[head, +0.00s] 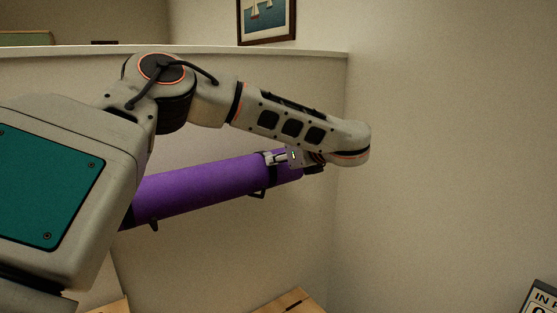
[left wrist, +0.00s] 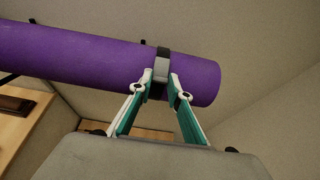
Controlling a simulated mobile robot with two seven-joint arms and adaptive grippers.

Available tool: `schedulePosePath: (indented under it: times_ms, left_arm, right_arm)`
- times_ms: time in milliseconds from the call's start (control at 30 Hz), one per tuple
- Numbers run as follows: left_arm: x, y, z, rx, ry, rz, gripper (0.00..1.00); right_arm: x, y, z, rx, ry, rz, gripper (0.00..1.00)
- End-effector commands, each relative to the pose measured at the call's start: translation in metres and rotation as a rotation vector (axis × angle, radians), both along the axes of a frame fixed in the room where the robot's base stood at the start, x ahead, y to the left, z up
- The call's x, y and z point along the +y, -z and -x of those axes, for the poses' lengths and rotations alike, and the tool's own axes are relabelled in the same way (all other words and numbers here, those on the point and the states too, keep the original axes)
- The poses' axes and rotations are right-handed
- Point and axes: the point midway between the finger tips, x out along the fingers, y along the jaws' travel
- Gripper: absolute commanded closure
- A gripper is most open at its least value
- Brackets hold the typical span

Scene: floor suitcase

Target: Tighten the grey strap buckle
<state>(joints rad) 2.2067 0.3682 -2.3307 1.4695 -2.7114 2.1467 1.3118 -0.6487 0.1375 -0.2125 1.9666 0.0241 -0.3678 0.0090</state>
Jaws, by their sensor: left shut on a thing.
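A purple roll (head: 205,187) lies slanted in the head view, its right end higher. A dark strap with a grey buckle (left wrist: 161,68) goes around the roll near its right end in the left wrist view. My left gripper (head: 284,158) is at that end of the roll. In the left wrist view its fingers (left wrist: 160,88) stand on both sides of the buckle and are shut on it. In the head view the gripper partly hides the buckle. My right gripper is in neither view.
A pale partition wall (head: 230,85) stands behind my arm, with a plain wall to the right. Wooden surfaces (head: 290,303) show at the bottom edge. A sign (head: 540,300) is at the lower right. A framed picture (head: 267,20) hangs above.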

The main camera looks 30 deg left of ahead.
Motion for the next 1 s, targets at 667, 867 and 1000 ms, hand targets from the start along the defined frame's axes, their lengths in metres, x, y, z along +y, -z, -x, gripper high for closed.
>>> schedulePosePath:
  times_ms: [667, 867, 1000]
  left_arm:
    - [0.001, 0.000, 0.000, -0.001, 0.000, -0.003, 0.65]
    - [-0.006, -0.003, 0.002, -0.002, 0.002, -0.003, 0.65]
    - [-0.024, -0.012, 0.009, -0.003, 0.004, -0.004, 0.65]
  right_arm:
    - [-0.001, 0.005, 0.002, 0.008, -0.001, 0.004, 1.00]
    - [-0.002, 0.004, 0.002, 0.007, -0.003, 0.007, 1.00]
    - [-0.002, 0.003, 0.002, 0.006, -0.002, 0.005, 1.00]
